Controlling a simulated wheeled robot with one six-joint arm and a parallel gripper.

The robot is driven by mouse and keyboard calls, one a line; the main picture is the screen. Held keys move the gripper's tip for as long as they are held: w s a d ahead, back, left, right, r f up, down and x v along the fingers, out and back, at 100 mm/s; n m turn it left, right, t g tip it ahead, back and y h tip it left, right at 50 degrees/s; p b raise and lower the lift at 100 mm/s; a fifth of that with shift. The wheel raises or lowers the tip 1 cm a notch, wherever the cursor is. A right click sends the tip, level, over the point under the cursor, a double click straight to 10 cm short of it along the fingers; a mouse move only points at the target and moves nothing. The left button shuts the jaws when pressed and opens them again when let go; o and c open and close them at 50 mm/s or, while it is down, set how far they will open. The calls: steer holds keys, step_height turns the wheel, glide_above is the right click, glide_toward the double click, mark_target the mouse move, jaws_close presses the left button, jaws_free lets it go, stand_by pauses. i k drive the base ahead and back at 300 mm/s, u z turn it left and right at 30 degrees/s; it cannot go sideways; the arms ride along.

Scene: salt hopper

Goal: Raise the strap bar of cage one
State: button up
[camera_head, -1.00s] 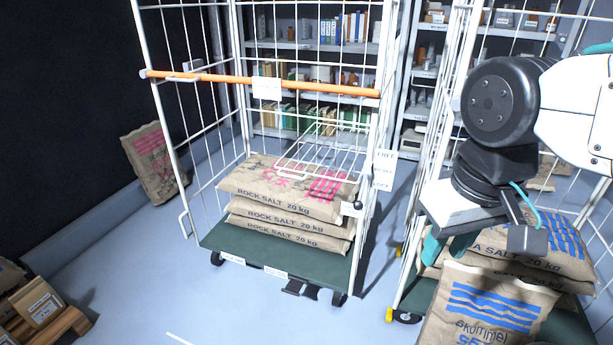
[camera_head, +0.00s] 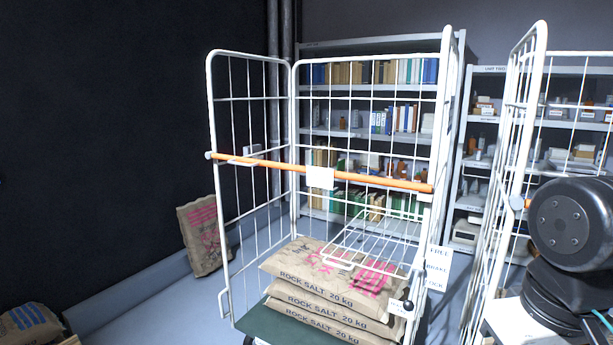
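An orange strap bar (camera_head: 270,163) runs across the open front of the left white wire cage (camera_head: 250,58), at about mid-height. Its left end meets the left side post and its right end reaches the right post. A white tag (camera_head: 320,178) hangs on it; I cannot read a cage number there. Several rock salt sacks (camera_head: 325,303) are stacked on the cage's green base (camera_head: 262,325), below the bar. My arm shows at the lower right, clear of the bar. My gripper's fingers are not visible in this frame.
A second white cage (camera_head: 525,60) stands close on the right, partly behind my arm, with an orange piece (camera_head: 517,203) at its post. A wire shelf (camera_head: 370,240) sits inside the left cage. A sack (camera_head: 203,235) leans behind it at left. Shelving (camera_head: 350,45) lines the back.

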mark_target(295, 170)
steer(key=u, duration=0.5)
steer(key=i, duration=1.7)
steer(key=u, duration=0.15)
